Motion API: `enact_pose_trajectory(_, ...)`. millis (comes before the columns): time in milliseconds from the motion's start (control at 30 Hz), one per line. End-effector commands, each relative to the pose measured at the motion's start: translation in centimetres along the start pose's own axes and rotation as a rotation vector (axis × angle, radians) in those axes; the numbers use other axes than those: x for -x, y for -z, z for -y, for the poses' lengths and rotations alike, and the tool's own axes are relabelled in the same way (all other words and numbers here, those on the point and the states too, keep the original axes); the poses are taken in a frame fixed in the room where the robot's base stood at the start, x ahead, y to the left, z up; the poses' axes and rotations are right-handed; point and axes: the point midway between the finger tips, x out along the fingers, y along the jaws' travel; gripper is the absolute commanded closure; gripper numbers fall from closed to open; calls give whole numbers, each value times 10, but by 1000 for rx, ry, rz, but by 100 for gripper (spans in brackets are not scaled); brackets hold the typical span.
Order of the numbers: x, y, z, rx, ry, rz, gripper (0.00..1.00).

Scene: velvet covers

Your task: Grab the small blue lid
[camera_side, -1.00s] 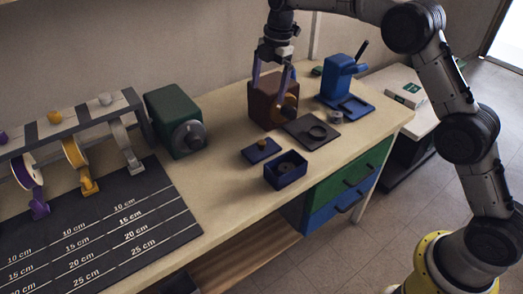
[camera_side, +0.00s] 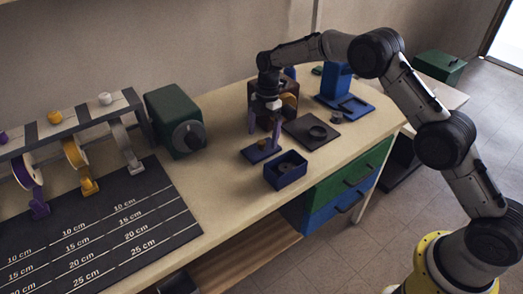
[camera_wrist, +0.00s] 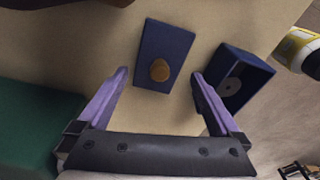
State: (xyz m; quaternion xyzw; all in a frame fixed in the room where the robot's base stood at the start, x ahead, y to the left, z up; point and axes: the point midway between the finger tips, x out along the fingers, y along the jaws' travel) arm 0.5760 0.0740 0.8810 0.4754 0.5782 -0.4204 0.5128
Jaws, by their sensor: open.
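The small blue lid (camera_side: 261,151) lies flat on the table, with a round wooden-coloured knob on top. In the wrist view the lid (camera_wrist: 164,55) is ahead of and between the fingers, with its knob facing the camera. My gripper (camera_side: 264,138) is open and empty, with purple fingers pointing down just above the lid. The wrist view shows both fingers of my gripper (camera_wrist: 158,80) spread apart, not touching the lid. The open blue box (camera_side: 286,170) stands right of and in front of the lid, with a grey disc inside; it also shows in the wrist view (camera_wrist: 238,80).
A brown box (camera_side: 290,104) stands behind my gripper, partly hidden. A dark plate with a ring (camera_side: 305,131) lies to its right. A green machine (camera_side: 174,121) stands left, near the black measuring mat (camera_side: 100,232). A blue stand (camera_side: 343,95) is at back right.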

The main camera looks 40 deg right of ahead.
Motion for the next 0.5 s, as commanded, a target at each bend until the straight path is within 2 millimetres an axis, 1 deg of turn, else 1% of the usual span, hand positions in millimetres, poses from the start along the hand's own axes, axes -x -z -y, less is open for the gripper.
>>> enact_pose_trajectory(33,-9,1,1,0,5,-1,0)
enact_pose_trajectory(200,-33,1,0,0,4,-1,0)
enact_pose_trajectory(333,-43,1,0,0,2,0,0)
enact_pose_trajectory(500,-44,1,-1,1,1,0,0)
